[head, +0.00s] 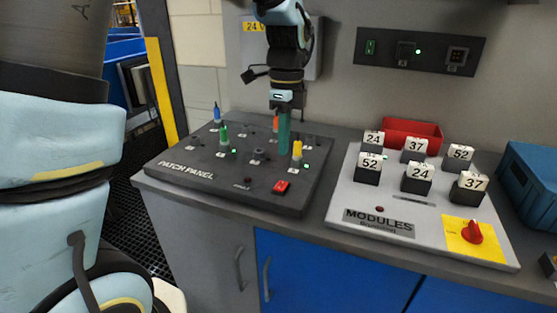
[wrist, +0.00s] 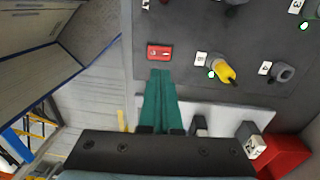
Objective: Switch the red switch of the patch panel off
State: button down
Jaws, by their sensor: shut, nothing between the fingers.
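The patch panel (head: 215,180) is a dark sloped box on the counter, with coloured plugs and small lamps. Its red switch (head: 281,187) sits near the front right edge, and it also shows in the wrist view (wrist: 159,52). I cannot tell which way its rocker is tipped. My gripper (head: 284,153) points down over the panel, its teal fingers shut and empty. In the head view the tips appear beyond the switch, beside the yellow plug (head: 297,149). In the wrist view the fingertips (wrist: 160,72) lie just below the switch in the picture, apart from it.
Green (head: 224,134), blue (head: 217,114) and orange (head: 276,123) plugs stand up from the panel. A grey modules board (head: 355,205) with numbered blocks and a red knob (head: 472,232) is to the right. A red bin (head: 412,127) stands behind it.

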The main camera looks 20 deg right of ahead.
notch_tip(320, 180, up, 6)
send_over(278, 189)
jog(key=w+d, duration=0.3)
jog(key=shift+s+a+b, duration=0.2)
jog(key=shift+a+b, duration=0.05)
jog(key=shift+b, duration=0.2)
jog(key=shift+f, duration=0.1)
jog(key=s+a+b, duration=0.1)
jog(key=b, duration=0.5)
jog(key=f, duration=0.4)
jog(key=f+p, duration=0.1)
jog(key=f, duration=0.4)
jog(key=s+a+f, duration=0.1)
jog(key=f, duration=0.3)
jog(key=shift+s+f, duration=0.1)
jog(key=shift+f, duration=0.3)
